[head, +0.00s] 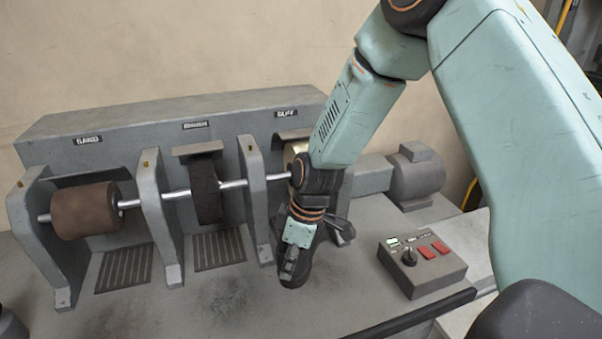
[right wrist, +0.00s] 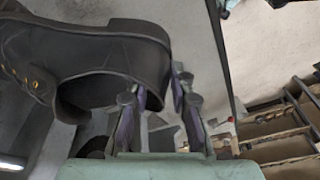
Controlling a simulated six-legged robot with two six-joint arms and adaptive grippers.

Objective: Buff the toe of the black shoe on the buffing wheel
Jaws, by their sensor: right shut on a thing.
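The black shoe (right wrist: 95,50) fills the upper left of the right wrist view, turned sole up, with its heel (right wrist: 138,30) near the top middle and brass-coloured eyelets to the left. My right gripper (right wrist: 158,92) is shut on the shoe at the heel end, by the opening. The pale buffing wheel (head: 292,152), under the rightmost label, is mostly hidden by my right arm. The shoe's toe is out of view. My left gripper is not in view.
A brown sanding wheel (head: 86,211) and a black brush wheel (head: 206,188) share the metal shaft, between grey upright brackets. A control box (head: 422,266) with a knob and red buttons stands right of my gripper. The motor (head: 417,175) is behind it.

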